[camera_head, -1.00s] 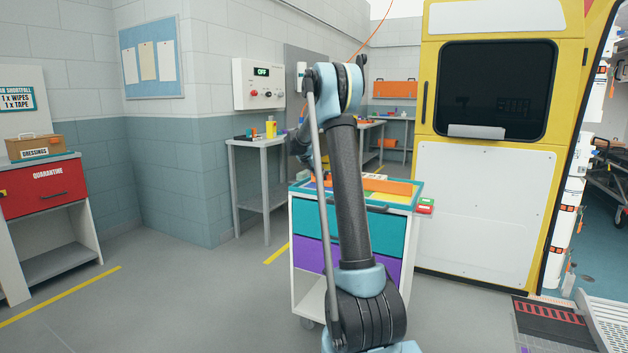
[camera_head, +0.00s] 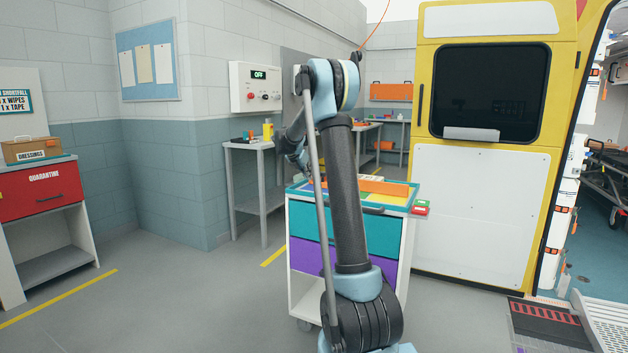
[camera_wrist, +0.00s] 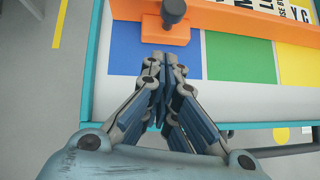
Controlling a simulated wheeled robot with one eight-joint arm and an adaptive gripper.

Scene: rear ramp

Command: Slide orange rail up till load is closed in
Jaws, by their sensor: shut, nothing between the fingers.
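The orange rail (camera_head: 383,186) lies across the coloured top of the trolley (camera_head: 352,200). In the wrist view the rail (camera_wrist: 250,18) runs along the top of the picture, with an orange tab and a dark knob (camera_wrist: 173,12) standing on it. My gripper (camera_wrist: 163,62) is shut and empty over the blue panel, its fingertips just below the tab in the picture. I cannot tell whether they touch it. In the head view my arm hides the gripper and part of the rail. The load cannot be made out clearly.
The trolley top has blue, green and yellow panels (camera_wrist: 232,58) inside a teal rim (camera_wrist: 92,70). A white printed label shows beyond the rail. A side table (camera_head: 258,146) stands behind left, and a yellow vehicle door (camera_head: 480,215) stands to the right. Floor is clear at front left.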

